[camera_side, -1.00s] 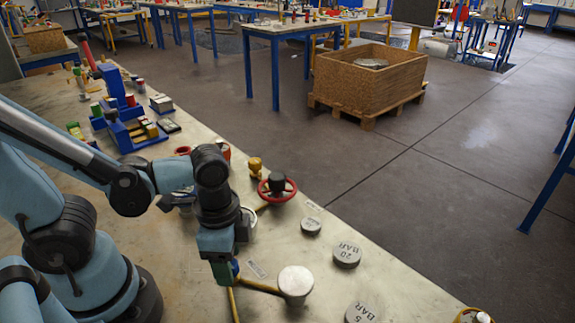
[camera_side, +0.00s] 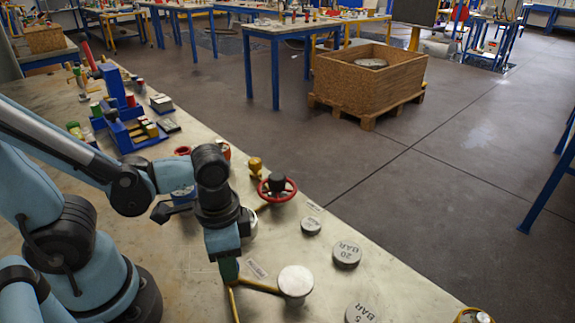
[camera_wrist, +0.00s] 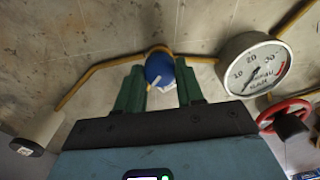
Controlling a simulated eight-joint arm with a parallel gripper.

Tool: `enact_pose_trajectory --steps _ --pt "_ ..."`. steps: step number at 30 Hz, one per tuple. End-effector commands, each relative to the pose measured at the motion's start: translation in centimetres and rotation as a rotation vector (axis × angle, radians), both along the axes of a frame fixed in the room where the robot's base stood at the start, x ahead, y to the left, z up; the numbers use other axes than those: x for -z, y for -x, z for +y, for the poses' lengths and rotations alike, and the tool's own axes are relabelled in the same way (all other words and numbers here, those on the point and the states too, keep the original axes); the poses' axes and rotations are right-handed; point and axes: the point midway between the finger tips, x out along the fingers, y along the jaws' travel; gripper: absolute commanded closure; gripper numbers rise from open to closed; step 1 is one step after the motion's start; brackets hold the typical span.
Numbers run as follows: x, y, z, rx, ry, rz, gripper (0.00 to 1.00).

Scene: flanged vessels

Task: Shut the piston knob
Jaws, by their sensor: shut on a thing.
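The piston knob (camera_wrist: 158,68) is a round blue knob with a white mark, on a yellow pipe, in the middle of the wrist view. My gripper (camera_wrist: 160,82) has its two green fingers on either side of the knob and is shut on it. In the side view my gripper (camera_side: 229,272) points down at the table beside the yellow pipe, and its fingers hide the knob.
A pressure gauge (camera_wrist: 254,66) stands right of my gripper in the wrist view. A red handwheel (camera_side: 277,188), a silver cylinder (camera_side: 295,281) and grey weight discs (camera_side: 346,254) stand nearby. Blue fixtures (camera_side: 130,128) stand farther left. The table's edge runs along the right.

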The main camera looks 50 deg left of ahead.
Motion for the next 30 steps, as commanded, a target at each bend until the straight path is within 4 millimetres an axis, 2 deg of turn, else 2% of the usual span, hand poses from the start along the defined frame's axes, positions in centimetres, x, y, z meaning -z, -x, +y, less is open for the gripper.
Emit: enact_pose_trajectory --steps 30 --pt "0.05 -0.05 -0.03 -0.952 0.004 -0.005 0.93"
